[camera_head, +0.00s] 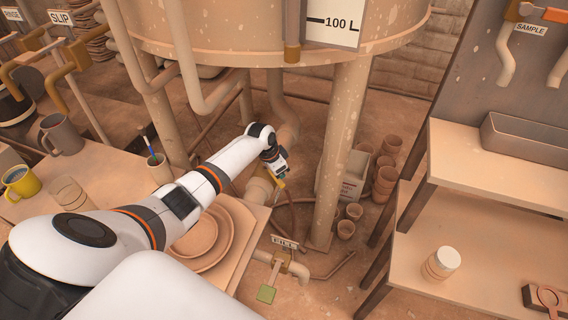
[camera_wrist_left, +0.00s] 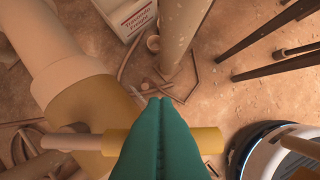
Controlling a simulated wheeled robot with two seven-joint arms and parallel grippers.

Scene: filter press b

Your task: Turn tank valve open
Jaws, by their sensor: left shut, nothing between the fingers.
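The large tan tank (camera_head: 220,32) with its 100 L mark stands on legs at the top of the head view. Below it, the tank valve (camera_head: 259,190) sits on a thick pipe, partly hidden by my left gripper (camera_head: 279,174). In the left wrist view, the valve's yellow body (camera_wrist_left: 88,148) is at the left. A bar-like handle (camera_wrist_left: 122,136) with a yellow end (camera_wrist_left: 208,140) runs across the picture behind my green fingers (camera_wrist_left: 157,101). The fingers are shut with nothing between them and overlap the handle. I cannot tell whether they touch it. My right gripper is not seen.
A tank leg (camera_head: 338,150), a white box (camera_head: 352,181) and several cups crowd the right. A shelf (camera_head: 470,180) stands farther right.

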